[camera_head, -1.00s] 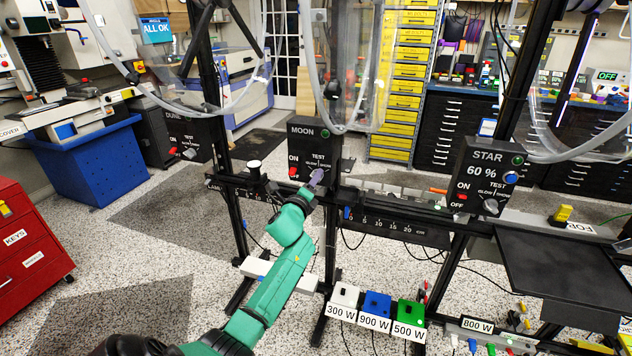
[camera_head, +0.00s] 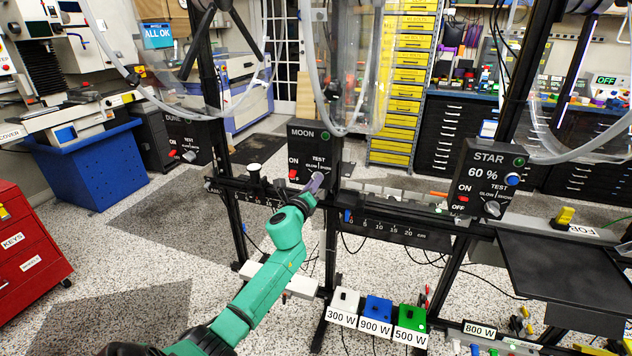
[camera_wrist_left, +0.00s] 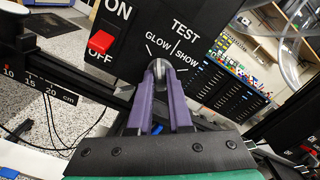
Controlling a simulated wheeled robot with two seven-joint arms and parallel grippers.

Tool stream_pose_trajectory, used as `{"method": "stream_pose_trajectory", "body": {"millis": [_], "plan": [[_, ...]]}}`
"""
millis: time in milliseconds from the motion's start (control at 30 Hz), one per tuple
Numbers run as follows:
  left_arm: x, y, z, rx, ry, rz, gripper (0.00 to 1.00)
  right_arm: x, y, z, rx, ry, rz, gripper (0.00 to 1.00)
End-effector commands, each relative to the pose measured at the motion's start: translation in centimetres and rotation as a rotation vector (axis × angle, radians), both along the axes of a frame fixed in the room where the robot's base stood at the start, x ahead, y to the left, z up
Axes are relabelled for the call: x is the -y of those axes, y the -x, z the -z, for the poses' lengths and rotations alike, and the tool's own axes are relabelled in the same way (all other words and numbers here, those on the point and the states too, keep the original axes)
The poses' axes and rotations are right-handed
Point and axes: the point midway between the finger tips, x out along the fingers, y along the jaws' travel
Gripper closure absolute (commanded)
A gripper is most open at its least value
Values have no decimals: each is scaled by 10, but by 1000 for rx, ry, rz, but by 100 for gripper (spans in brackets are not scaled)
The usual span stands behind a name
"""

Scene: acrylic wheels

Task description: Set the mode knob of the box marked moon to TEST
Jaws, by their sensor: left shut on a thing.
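The box marked MOON (camera_head: 303,140) is black and hangs on the rack left of centre in the head view. Its face (camera_wrist_left: 130,60) fills the upper left of the left wrist view, with the labels TEST, GLOW and SHOW around the mode knob. My left gripper (camera_head: 316,182), with purple fingers, reaches the box's lower right. In the left wrist view the left gripper (camera_wrist_left: 158,78) is shut on the grey mode knob (camera_wrist_left: 158,68), just below the labels. The fingers hide much of the knob, so I cannot tell its exact setting.
A red ON/OFF switch (camera_wrist_left: 101,41) sits left of the knob. The STAR box (camera_head: 484,170) hangs to the right, above a black tray (camera_head: 560,265). A ruled rail (camera_head: 390,230) runs below. White, blue and green blocks (camera_head: 376,310) stand low in front. Clear tubes hang above.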

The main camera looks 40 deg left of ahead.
Motion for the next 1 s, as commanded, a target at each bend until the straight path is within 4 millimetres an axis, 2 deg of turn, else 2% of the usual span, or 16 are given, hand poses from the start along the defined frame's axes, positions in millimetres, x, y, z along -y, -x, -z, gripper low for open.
{"method": "stream_pose_trajectory", "body": {"millis": [167, 400, 567, 600, 667, 1000], "plan": [[0, 0, 1, -122, -340, 2, 100, -1, 0, 4, 0, -1, 0, 50], [1, 0, 1, -133, -373, 2, 100, -3, 0, 3, -1, -3, 0, 50], [0, 0, 0, -218, -616, 2, 100, -3, 0, 0, -1, -4, 0, 50], [1, 0, 2, -213, -602, 2, 67, -3, 0, 1, -1, -4, 0, 50], [1, 0, 2, -212, -600, 2, 45, -3, 0, 1, -1, -4, 0, 50], [1, 2, 0, -210, -596, 2, 45, -2, 1, 0, -1, -3, 1, 50]]}}
